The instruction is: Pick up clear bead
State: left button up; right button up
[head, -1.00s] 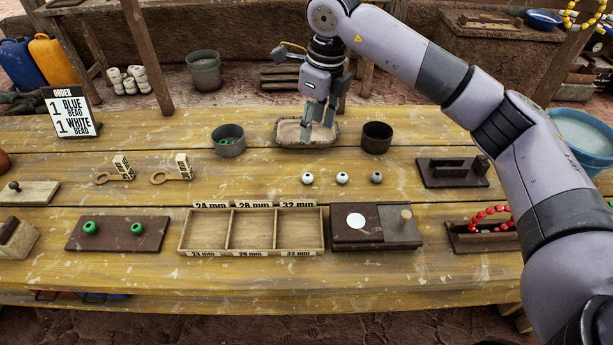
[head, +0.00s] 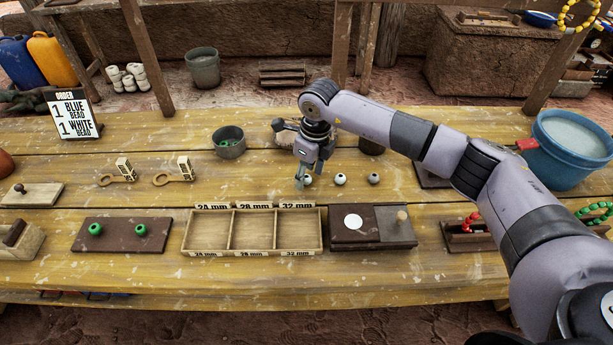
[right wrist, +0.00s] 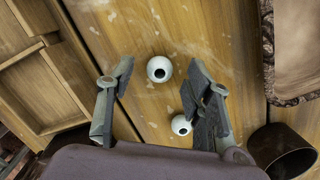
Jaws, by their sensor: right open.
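Three small round beads stand in a row mid-table. The left bead (head: 308,180) and middle bead (head: 340,179) look whitish; the right bead (head: 374,178) looks greyer. I cannot tell which is clear. My right gripper (head: 300,184) is open, pointing down at the left bead and partly covering it. In the right wrist view the left bead (right wrist: 159,69) shows between the open fingertips (right wrist: 158,78), with no contact visible. The middle bead (right wrist: 181,124) is beside one finger; the right bead is hidden there. My left gripper is not in view.
The three-compartment sorting tray (head: 187,234) and the dark box with a white disc (head: 370,241) lie in front of the beads. Behind them are a bead cup (head: 230,149) and a dark cup (head: 371,145). A board with green beads (head: 118,241) is left.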

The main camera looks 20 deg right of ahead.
jog(key=shift+f, duration=0.45)
jog(key=c, duration=1)
